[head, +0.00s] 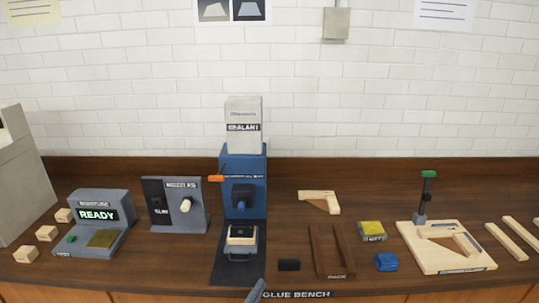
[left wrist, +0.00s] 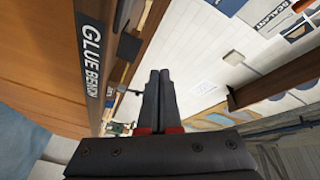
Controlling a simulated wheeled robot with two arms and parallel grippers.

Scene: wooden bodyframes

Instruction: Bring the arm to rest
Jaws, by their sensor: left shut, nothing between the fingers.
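My left gripper (head: 257,290) shows only as a dark tip at the bottom edge of the head view, in front of the bench's front edge. In the left wrist view its two dark fingers (left wrist: 159,90) lie together, shut with nothing between them. The front edge of the glue bench (left wrist: 105,60) runs beside the fingers, tilted in that view. The rest of my left arm is hidden in the head view. My right gripper is in neither view.
The wooden bench (head: 180,270) carries a blue sealant machine (head: 243,180), a moisture meter reading READY (head: 97,215), a nozzle stand (head: 178,205), a dark wooden rack (head: 331,250), a yellow-topped box (head: 372,231), a blue block (head: 386,262) and a clamp board (head: 446,262). Wood blocks (head: 47,233) lie left.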

